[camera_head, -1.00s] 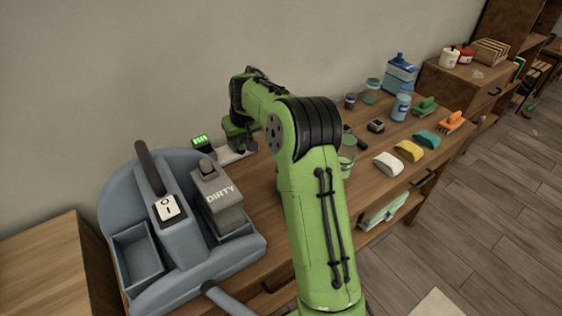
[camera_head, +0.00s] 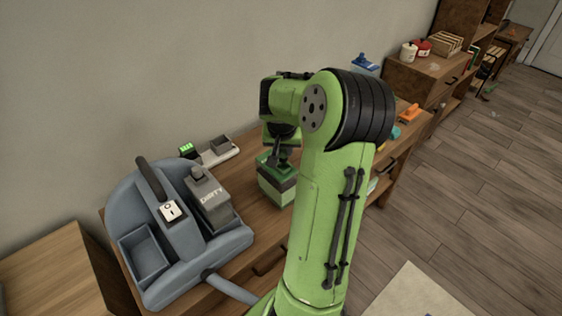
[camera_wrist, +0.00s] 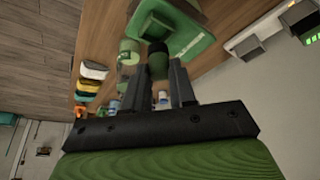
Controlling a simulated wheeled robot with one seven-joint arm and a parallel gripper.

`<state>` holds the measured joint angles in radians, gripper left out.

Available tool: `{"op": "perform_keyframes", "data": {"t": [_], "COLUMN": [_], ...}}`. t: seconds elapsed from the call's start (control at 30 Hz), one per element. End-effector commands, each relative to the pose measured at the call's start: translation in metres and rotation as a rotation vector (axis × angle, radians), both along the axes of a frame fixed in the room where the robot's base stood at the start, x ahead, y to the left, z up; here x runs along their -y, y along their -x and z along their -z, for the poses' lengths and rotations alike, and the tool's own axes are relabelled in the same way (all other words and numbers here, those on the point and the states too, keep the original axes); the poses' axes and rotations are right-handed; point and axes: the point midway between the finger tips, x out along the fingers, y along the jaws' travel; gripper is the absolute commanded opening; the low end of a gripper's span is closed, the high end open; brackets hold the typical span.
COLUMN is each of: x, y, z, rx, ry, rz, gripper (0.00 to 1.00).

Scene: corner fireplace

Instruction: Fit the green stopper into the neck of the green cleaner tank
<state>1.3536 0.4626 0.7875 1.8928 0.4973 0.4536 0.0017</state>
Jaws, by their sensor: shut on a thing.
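The green cleaner tank (camera_head: 284,190) stands on the wooden bench, right of the blue-grey machine. Its top shows in the wrist view (camera_wrist: 186,38). My gripper (camera_head: 281,152) is right above it, pointing down. In the wrist view my gripper's two fingers (camera_wrist: 158,80) are shut on the green stopper (camera_wrist: 158,67), a small dark green cylinder. A black part shows at the stopper's far end, over the tank's top. I cannot tell whether it is part of the stopper or the tank's neck, or whether stopper and tank touch.
The blue-grey machine (camera_head: 170,245) has an empty left compartment and a grey DIRTY tank (camera_head: 208,198) in its right one. A charger with a green display (camera_head: 187,150) sits behind. A pale green jar (camera_wrist: 129,50) and several sponges (camera_wrist: 92,72) lie beyond the tank.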

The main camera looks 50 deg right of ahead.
Motion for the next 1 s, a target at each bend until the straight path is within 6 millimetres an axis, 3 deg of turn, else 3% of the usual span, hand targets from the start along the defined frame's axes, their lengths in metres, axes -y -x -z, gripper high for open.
{"op": "perform_keyframes", "data": {"t": [0.2,0.57,0.6,0.73,1.0], "x": [-0.001,0.0,0.0,0.0,0.0], "y": [0.0,0.0,0.0,0.0,0.0], "z": [0.037,0.042,0.041,0.04,0.039], "rx": [-0.001,0.0,0.0,0.0,0.0], "ry": [-0.003,0.0,0.0,0.0,0.0], "rz": [-0.003,-0.002,-0.002,-0.002,-0.002], "gripper": [0.0,0.0,0.31,0.51,0.51]}}
